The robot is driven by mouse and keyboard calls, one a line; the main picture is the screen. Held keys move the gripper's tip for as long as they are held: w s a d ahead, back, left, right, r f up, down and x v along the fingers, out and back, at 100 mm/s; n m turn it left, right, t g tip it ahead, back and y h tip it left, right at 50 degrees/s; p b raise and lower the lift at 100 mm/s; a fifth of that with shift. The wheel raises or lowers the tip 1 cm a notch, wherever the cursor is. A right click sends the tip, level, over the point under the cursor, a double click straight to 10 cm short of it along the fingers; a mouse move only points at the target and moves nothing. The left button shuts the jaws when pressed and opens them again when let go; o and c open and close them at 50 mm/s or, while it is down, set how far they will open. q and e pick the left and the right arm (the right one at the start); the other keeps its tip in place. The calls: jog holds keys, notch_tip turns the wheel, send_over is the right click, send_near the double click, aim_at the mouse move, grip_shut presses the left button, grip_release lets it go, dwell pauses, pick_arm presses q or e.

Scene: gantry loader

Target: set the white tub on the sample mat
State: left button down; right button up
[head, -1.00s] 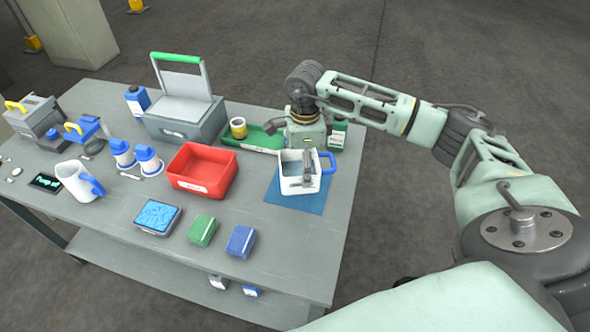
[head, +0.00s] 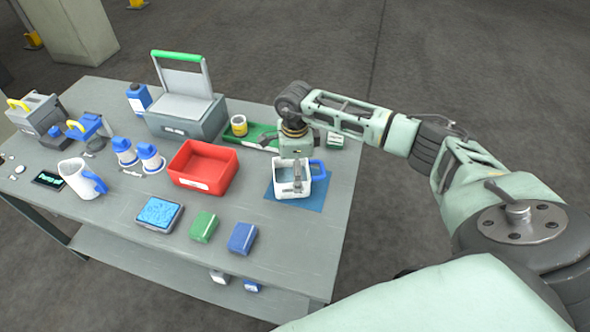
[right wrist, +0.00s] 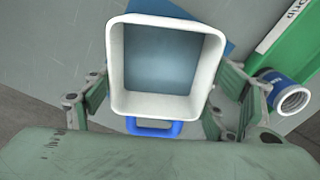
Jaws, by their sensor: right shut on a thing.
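The white tub (head: 291,186) with a blue handle (head: 318,169) stands upright over the blue sample mat (head: 313,199), towards the mat's left side. I cannot tell whether its base touches the mat. My right gripper (head: 297,174) comes down from above and is shut on the tub. In the right wrist view the open tub (right wrist: 117,75) shows from above, with fingers on either side and the blue handle (right wrist: 153,128) on the gripper's side. A corner of the mat (right wrist: 213,35) shows beyond the tub. My left gripper is out of view.
A red bin (head: 203,167) stands left of the mat. A green tray (head: 262,137) with a yellow tin (head: 239,126) lies behind. A green box (head: 204,226) and a blue box (head: 242,239) lie in front left. The table's right edge is close to the mat.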

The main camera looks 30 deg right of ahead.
jog(key=o, duration=1.3)
jog(key=shift+r+p, duration=0.3)
jog(key=shift+p, duration=0.15)
notch_tip(320, 180, up, 12)
jog(key=b, duration=0.2)
jog(key=shift+f, duration=0.15)
